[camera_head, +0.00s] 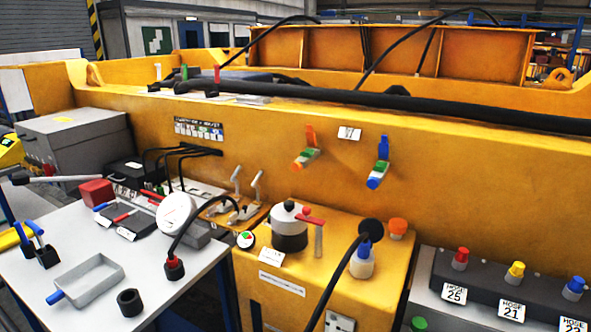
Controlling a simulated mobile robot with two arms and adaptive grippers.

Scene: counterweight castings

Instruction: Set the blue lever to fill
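A blue lever (383,146) stands upright on the yellow casting wall, right of the middle. Below it is a small fitting (377,175) with green, white and blue bands. To its left, an orange lever (310,136) stands above a similar fitting (306,158) with green, white and orange bands. A small white label (349,133) sits between the two levers. I cannot read any fill marking beside the blue lever. Neither of my grippers can be seen in the head view.
A white table (75,228) with a grey tray (85,280) and small tools stands at left. A yellow cabinet (330,295) with a pot (290,228) and a black hose (340,275) stands below the levers. Hose fittings (460,258) line the right.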

